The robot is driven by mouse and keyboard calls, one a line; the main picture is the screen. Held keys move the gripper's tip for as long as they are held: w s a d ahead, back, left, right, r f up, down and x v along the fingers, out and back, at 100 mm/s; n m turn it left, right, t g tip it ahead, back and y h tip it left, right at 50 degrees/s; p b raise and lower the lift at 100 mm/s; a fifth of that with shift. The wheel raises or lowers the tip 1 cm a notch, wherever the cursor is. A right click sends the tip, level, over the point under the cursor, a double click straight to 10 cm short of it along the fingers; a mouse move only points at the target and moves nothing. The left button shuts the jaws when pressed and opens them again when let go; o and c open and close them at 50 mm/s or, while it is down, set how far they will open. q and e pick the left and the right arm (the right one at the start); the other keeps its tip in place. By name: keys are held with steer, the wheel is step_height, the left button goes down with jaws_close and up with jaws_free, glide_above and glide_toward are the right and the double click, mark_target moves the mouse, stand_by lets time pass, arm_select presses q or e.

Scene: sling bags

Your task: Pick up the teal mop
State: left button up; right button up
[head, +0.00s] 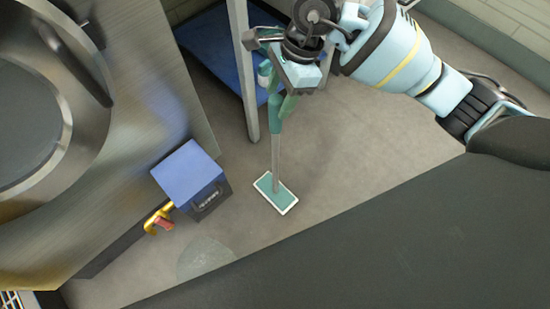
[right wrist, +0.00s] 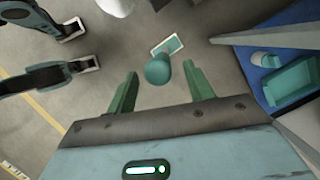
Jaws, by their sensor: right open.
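The teal mop (head: 277,160) stands upright on the floor, its flat white-edged head (head: 275,193) resting there and its grey pole rising to a teal grip. The right wrist view looks down on its round teal top (right wrist: 157,70), with the mop head (right wrist: 168,45) beyond. My right gripper (head: 281,96) is open at the upper end of the mop. In the right wrist view, the green fingers of this gripper (right wrist: 161,70) stand on either side of the round top, with gaps visible on both sides. Their exact depth is unclear. My left gripper is not in view.
A rack with pale posts (head: 244,70) and a blue shelf (head: 212,42) stands close left of my right gripper. A blue box (head: 187,172) juts out by the large metal machine (head: 150,110) on the left. Bare floor (head: 340,150) lies right of the mop.

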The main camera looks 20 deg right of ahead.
mark_target(273, 111)
steer(key=shift+b+x, duration=0.95)
steer(key=shift+x, duration=1.6)
jaws_close()
steer(key=shift+r, duration=0.1)
